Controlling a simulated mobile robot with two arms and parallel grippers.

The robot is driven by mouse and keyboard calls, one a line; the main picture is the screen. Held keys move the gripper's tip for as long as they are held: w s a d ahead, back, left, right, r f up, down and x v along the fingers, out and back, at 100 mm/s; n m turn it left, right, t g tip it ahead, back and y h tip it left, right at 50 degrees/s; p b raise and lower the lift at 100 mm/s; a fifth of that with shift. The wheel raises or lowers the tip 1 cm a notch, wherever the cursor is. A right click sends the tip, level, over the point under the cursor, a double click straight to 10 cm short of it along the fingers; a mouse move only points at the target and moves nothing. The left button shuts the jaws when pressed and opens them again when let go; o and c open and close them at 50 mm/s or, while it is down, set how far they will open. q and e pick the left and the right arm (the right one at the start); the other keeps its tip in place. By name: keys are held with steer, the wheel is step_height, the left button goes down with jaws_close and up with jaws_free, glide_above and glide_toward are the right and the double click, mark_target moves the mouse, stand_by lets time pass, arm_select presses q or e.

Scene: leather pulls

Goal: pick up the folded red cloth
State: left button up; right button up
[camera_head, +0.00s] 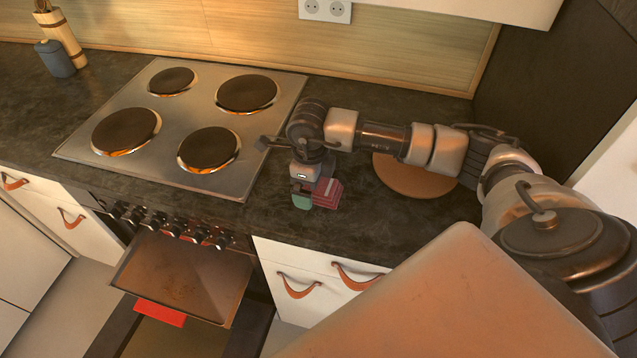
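A small folded red cloth (328,193) with lighter stripes lies on the dark countertop, just right of the hob. My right gripper (302,190) points down at the cloth's left side, very close to it; whether they touch is not clear. A small green piece (301,201) shows at the fingertips; I cannot tell whether it is a finger or a separate thing. The fingers are too small and partly hidden to show whether they are open or shut. My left gripper is not in view.
The hob (192,121) with round plates is left of the gripper. A round wooden board (412,180) lies right, under my forearm. Drawers with leather pulls (298,286) are below the counter.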

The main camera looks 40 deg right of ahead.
steer(key=shift+f, duration=0.25)
steer(key=c, duration=1)
steer(key=shift+r, duration=0.1)
step_height(320, 180, up, 10)
steer(key=shift+f+b, duration=0.1)
steer(key=shift+b, duration=0.9)
steer(key=shift+o, duration=1.4)
steer(key=shift+c, duration=1)
